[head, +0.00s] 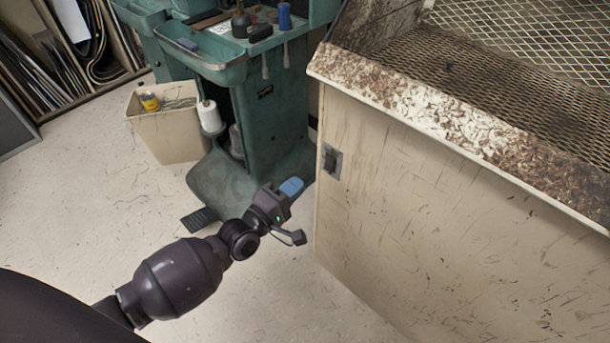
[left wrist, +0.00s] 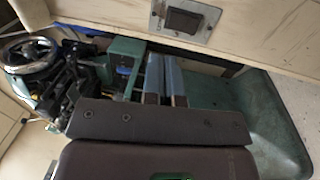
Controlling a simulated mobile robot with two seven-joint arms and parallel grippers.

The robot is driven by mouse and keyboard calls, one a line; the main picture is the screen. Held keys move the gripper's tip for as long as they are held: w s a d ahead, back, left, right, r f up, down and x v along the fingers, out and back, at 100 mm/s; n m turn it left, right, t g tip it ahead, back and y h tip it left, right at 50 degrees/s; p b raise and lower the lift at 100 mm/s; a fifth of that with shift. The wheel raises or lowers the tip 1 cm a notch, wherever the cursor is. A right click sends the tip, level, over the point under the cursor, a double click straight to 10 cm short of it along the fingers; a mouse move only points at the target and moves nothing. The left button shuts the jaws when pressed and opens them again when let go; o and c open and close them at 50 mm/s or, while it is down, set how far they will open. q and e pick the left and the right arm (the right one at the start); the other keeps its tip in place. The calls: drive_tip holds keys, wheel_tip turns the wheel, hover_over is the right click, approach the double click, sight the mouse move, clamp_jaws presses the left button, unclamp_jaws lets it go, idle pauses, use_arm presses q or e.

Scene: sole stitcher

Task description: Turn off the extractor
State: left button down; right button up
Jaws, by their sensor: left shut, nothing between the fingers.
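The extractor (head: 390,200) is a scratched cream cabinet with a dirt-caked top edge, at the right of the head view. Its switch (head: 331,161) is a dark rocker on a metal plate, near the cabinet's upper left edge. The switch also shows large at the top of the left wrist view (left wrist: 184,20). I cannot tell which way the rocker is set. My left gripper (head: 291,187), with blue fingertips, is shut and empty. It is left of and lower than the switch in the head view, apart from it. The fingers also show in the left wrist view (left wrist: 164,75). My right gripper is out of view.
A green stitching machine (head: 270,100) stands behind my left gripper, with a pedal (head: 200,219) on the floor. A cream bin (head: 165,135) stands beside it.

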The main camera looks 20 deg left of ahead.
use_arm(q)
drive_tip(key=shift+r+v, duration=0.25)
drive_tip(key=shift+v, duration=0.8)
drive_tip(key=shift+r+v, duration=0.2)
drive_tip(key=shift+v, duration=0.85)
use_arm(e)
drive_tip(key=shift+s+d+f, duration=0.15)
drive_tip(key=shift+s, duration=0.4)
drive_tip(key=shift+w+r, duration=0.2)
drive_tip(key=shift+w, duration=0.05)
